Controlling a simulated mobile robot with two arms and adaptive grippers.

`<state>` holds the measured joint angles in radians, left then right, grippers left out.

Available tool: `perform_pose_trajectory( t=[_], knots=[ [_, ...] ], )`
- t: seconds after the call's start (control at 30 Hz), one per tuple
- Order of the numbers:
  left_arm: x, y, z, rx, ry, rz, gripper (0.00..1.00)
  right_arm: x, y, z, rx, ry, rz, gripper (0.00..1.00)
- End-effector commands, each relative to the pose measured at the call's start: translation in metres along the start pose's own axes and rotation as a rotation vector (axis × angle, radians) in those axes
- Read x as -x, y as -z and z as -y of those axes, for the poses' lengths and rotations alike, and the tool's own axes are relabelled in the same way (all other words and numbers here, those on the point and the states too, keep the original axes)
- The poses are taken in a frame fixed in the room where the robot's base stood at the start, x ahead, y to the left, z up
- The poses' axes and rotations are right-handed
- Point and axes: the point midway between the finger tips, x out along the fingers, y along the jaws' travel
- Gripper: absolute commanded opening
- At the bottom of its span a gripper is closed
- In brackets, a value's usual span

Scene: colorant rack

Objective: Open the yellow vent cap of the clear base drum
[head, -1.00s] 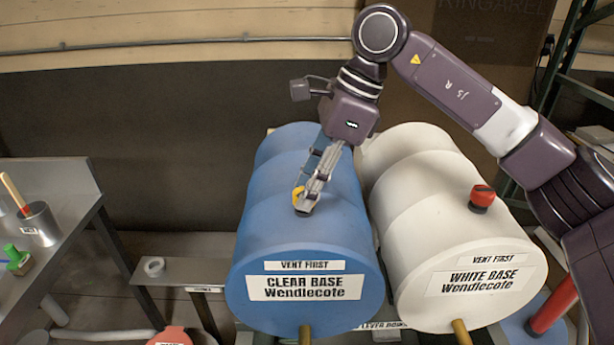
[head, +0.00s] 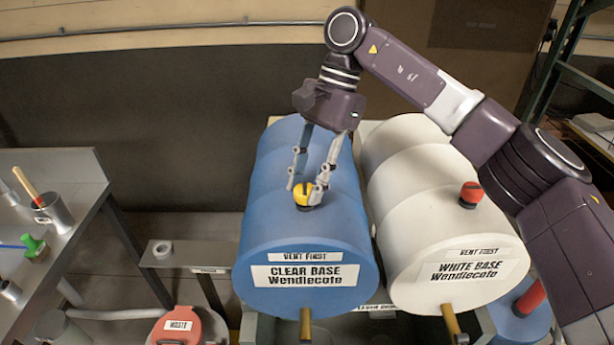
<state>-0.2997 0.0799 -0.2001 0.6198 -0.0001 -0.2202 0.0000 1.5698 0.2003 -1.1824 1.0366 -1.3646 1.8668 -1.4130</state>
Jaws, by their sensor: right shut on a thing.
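The clear base drum (head: 290,228) is blue and lies on its side, with a CLEAR BASE Wendlecote label on its front end. Its yellow vent cap (head: 303,191), with a dark base, sits on top of the drum. My right gripper (head: 304,193) reaches down from above with its two fingers on either side of the cap, shut on it. The right fingertip partly covers the cap's side. I cannot tell how far the cap is turned. My left gripper is not in view.
A white base drum (head: 425,222) with a red vent cap (head: 471,193) lies close on the right. A steel table (head: 75,172) with cups and a green-topped item stands at the left. A red-lidded waste bin (head: 205,328) is at the front.

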Motion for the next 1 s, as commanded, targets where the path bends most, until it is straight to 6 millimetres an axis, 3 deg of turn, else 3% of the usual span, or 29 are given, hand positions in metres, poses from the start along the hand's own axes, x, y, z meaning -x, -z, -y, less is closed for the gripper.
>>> perform_pose_trajectory(
  t=[0.57, 0.6, 0.7, 1.0],
  knots=[
    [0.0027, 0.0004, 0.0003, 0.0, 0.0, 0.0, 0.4, 0.0041, -0.0001, 0.0017, 0.027, -0.001, -0.003, 0.05],
    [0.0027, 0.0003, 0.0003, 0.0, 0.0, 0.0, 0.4, 0.0041, -0.0001, 0.0016, 0.027, -0.001, -0.003, 0.34],
    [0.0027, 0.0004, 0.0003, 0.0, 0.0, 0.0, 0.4, 0.0033, 0.0, 0.0013, 0.027, -0.003, -0.002, 0.45],
    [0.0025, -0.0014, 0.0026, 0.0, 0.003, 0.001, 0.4, 0.002, 0.0, 0.0008, 0.026, -0.007, -0.001, 0.47]
  ],
)
